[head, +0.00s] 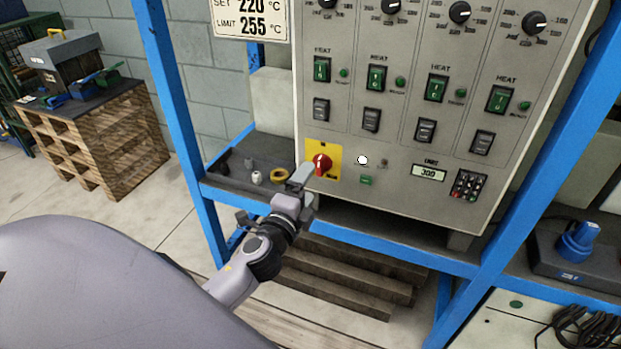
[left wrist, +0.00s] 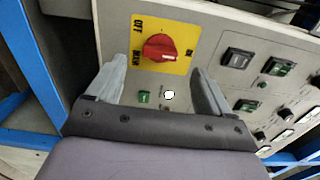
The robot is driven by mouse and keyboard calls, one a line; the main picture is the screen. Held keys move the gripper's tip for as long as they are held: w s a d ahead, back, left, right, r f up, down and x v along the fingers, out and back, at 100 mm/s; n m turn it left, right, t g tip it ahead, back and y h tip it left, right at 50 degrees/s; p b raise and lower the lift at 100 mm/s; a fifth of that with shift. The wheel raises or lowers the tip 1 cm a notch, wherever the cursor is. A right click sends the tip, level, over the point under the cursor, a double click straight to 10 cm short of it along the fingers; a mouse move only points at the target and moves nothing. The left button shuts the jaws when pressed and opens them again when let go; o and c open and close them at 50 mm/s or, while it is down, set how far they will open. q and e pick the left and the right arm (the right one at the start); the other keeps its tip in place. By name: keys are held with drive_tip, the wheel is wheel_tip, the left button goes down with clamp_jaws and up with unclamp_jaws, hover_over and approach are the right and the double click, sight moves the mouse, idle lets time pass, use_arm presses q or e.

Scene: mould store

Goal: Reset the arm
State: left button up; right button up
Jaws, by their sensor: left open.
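My left arm comes in from the lower left in the head view. Its gripper (head: 300,180) is in front of the lower left part of a grey control panel (head: 405,180). In the left wrist view the gripper (left wrist: 158,68) is open, its two fingers apart with nothing between them. A red rotary switch (head: 321,162) on a yellow plate is just beyond the fingertips. In the left wrist view the red switch (left wrist: 160,47) shows between and beyond the fingers, with OFF lettering on the plate. I cannot tell whether a finger touches the panel. My right gripper is not in view.
A blue frame (head: 180,120) surrounds the panel. Its shelf holds a yellow tape ring (head: 279,176) and small parts beside the gripper. Wooden steps (head: 335,280) lie below. A pallet stack (head: 95,140) stands at left; open floor lies between.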

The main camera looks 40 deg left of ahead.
use_arm(q)
drive_tip(key=shift+s, duration=0.45)
drive_tip(key=s+d+f+n+g+h+p, duration=0.3)
drive_tip(key=s+d+n, duration=0.3)
drive_tip(key=s, duration=0.3)
drive_tip(key=s+d+f+n+g+h+p, duration=0.3)
drive_tip(key=s+d+f+n+p, duration=0.3)
drive_tip(key=s, duration=0.4)
drive_tip(key=shift+s+d+n+g, duration=0.25)
drive_tip(key=shift+d+n+g, duration=0.25)
drive_tip(key=shift+d+g, duration=0.15)
